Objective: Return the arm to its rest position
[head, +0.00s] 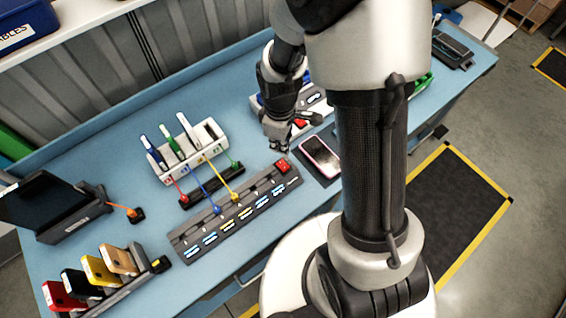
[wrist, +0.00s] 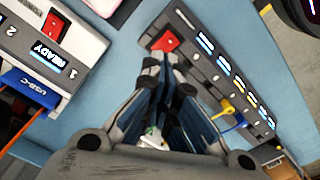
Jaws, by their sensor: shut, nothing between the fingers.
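My gripper (head: 278,147) hangs over the blue table in the head view, pointing down, just beyond the red-switched end of the grey power strip (head: 178,247). In the wrist view my gripper (wrist: 163,62) has its fingers together with nothing held between them. The power strip also shows in the wrist view (wrist: 207,70), with its red switch (wrist: 165,42) near the fingertips. My upper arm stands in front of the right part of the table and hides some of it.
A pink-edged phone (head: 320,157) lies right of my gripper. A white holder (head: 215,137) with several upright plugs stands to the left. A box labelled READY (wrist: 30,35) is close by in the wrist view.

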